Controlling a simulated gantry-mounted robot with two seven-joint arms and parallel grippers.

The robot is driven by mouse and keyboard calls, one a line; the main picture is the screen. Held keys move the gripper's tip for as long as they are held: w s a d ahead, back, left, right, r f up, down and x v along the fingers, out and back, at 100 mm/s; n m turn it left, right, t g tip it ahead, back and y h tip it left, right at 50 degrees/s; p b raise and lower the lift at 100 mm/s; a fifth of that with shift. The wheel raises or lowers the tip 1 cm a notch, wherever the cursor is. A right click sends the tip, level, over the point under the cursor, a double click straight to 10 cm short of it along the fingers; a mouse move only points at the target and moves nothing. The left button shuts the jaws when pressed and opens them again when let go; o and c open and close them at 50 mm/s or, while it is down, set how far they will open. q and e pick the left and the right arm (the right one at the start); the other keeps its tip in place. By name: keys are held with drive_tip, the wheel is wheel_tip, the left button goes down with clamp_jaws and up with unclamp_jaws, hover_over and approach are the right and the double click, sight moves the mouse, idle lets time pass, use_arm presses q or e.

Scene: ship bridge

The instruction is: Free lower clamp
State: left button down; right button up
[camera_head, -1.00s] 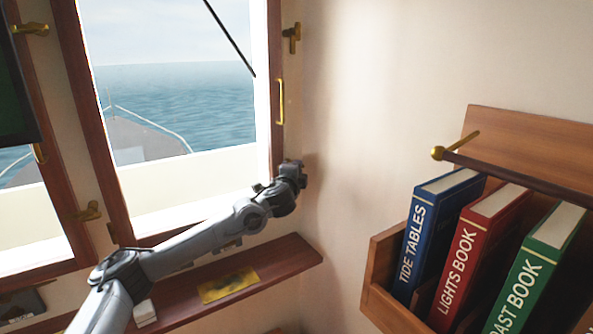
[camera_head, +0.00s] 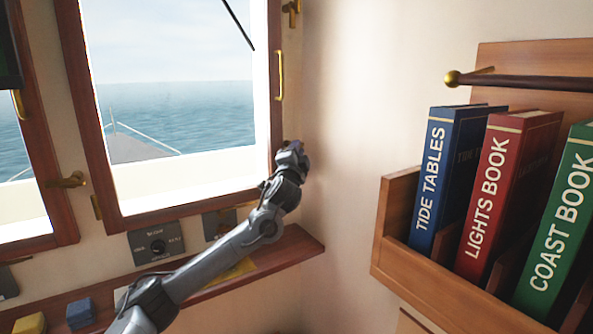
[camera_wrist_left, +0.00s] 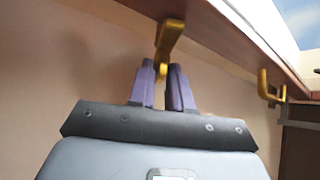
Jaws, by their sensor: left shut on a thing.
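The lower clamp (camera_wrist_left: 170,38) is a brass lever fitting at the wooden window frame, between my left gripper's purple fingers in the left wrist view. My left gripper (camera_wrist_left: 161,82) is shut on it. In the head view my left gripper (camera_head: 297,145) is at the lower right corner of the window frame (camera_head: 268,100) and hides the lower clamp. The brass upper clamp (camera_head: 291,11) is higher on the right side of the frame, partly cut off by the picture's top edge. My right gripper is not in view.
A brass pull handle (camera_head: 280,75) is on the frame's right edge. A wooden shelf (camera_head: 290,250) runs below the window and under my left arm. A book rack (camera_head: 395,215) with blue, red and green books stands right. Bare wall lies between window and rack.

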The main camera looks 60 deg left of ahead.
use_arm(q)
drive_tip(key=shift+w+f+n+g+y+b, duration=0.15)
drive_tip(key=shift+n+g+y+b, duration=0.55)
drive_tip(key=shift+n+g+y, duration=2.25)
drive_tip(key=shift+w+f+n+g+y+b, duration=0.15)
drive_tip(key=shift+n+g+y+b, duration=1.05)
drive_tip(key=shift+n, duration=3.3)
drive_tip(key=shift+w+f+n+g+y+b, duration=0.15)
drive_tip(key=shift+n+g+y, duration=1.2)
drive_tip(key=shift+n+g, duration=1.95)
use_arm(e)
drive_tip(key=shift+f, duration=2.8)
use_arm(q)
drive_tip(key=shift+r+n, duration=0.1)
drive_tip(key=shift+n, duration=0.75)
drive_tip(key=c, duration=1.1)
unclamp_jaws()
drive_tip(key=shift+o, duration=0.2)
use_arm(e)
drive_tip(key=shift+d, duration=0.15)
